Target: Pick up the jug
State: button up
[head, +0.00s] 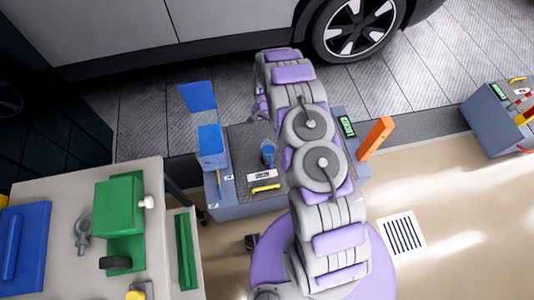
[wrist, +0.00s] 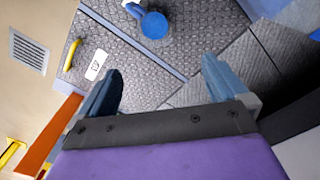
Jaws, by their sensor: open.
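A small blue round-topped object (head: 268,153), which I take to be the jug, stands on the dark textured top of a grey cart (head: 238,204). In the wrist view the blue object (wrist: 154,25) is near the top centre, with a narrower blue and white part at its upper left. My gripper (wrist: 162,85) is open and empty, its two blue-grey fingers wide apart. The blue object lies beyond the fingertips, between their lines and apart from them. In the head view my arm reaches over the cart and hides most of my gripper.
A blue box (head: 211,147) with an upright blue panel is at the cart's left. A yellow handle (head: 265,188) and white label sit at its front. An orange post (head: 375,138) rises at right. A workbench with a green device (head: 118,207) is at left, a car behind.

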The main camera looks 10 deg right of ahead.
send_over(268, 148)
jog(key=w+d, duration=0.1)
notch_tip(268, 148, down, 6)
jog(key=shift+m, duration=0.4)
jog(key=f+b, duration=0.1)
jog(key=f, duration=0.5)
jog(key=f+b, duration=0.2)
jog(key=f, duration=0.4)
jog(key=shift+s+a+f, duration=0.1)
jog(key=shift+a+f, duration=0.1)
jog(key=shift+s+a+f+b, duration=0.1)
jog(key=shift+a+f+b, duration=0.25)
jog(key=shift+f, duration=0.4)
jog(key=f, duration=0.1)
jog(key=f+b, duration=0.1)
jog(key=f, duration=0.2)
jog(key=shift+s+d+b, duration=0.2)
jog(key=shift+d+b, duration=0.05)
jog(key=shift+b, duration=0.05)
jog(key=shift+a, duration=0.1)
jog(key=shift+c, duration=0.2)
jog(key=shift+a, duration=0.1)
jog(key=shift+c, duration=1.4)
jog(key=c, duration=0.9)
